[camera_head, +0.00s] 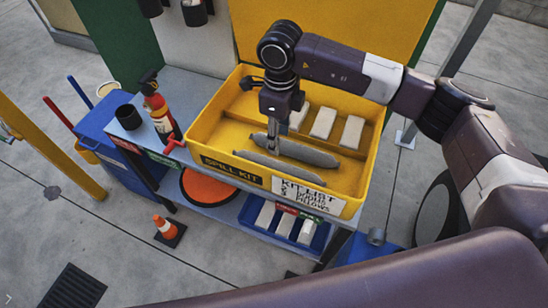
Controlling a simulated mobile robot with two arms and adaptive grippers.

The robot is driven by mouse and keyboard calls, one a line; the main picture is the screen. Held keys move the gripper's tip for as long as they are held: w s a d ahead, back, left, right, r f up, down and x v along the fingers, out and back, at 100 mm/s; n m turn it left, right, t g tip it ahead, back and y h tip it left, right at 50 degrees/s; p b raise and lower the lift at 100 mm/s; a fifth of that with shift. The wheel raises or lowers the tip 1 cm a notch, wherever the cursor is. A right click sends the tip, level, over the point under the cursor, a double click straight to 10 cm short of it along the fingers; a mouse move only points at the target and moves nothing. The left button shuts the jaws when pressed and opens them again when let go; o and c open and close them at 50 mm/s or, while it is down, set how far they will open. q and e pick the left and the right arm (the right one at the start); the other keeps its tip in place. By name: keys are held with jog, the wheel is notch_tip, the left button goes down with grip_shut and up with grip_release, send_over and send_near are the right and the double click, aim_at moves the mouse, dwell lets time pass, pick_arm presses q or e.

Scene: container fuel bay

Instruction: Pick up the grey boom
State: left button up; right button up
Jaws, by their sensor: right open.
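Two grey booms lie side by side in the front part of the yellow spill kit tray (208,125). The rear grey boom (312,154) is the thicker one; the front grey boom (285,168) lies closer to the tray's labelled wall. My right gripper (272,143) points down into the tray at the left part of the rear boom. It is open. The fingers overlap the boom's left end in this view, and I cannot tell whether they touch it. My left gripper is not in view.
White pillows (323,122) lie behind the booms, past a low divider. A red spray bottle (159,112) and a black cup (128,117) stand left of the tray. A blue bin (100,130) stands further left, and an orange cone (165,227) is on the floor.

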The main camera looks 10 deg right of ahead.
jog(key=b, duration=0.6)
send_over(278, 165)
jog(key=f, duration=0.6)
jog(key=shift+w+f, duration=0.15)
jog(key=shift+w, duration=0.05)
jog(key=shift+f, duration=0.2)
notch_tip(278, 165, down, 2)
jog(key=shift+p, duration=0.35)
jog(key=f+p, duration=0.1)
jog(key=f, duration=0.1)
jog(key=f+p, duration=0.1)
jog(key=f, duration=0.1)
jog(key=shift+s+f, duration=0.2)
jog(key=shift+f, duration=0.65)
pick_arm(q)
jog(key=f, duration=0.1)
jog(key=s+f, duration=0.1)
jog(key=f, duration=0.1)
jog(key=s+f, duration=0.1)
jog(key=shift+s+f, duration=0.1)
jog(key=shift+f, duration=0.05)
pick_arm(e)
jog(key=c, duration=1)
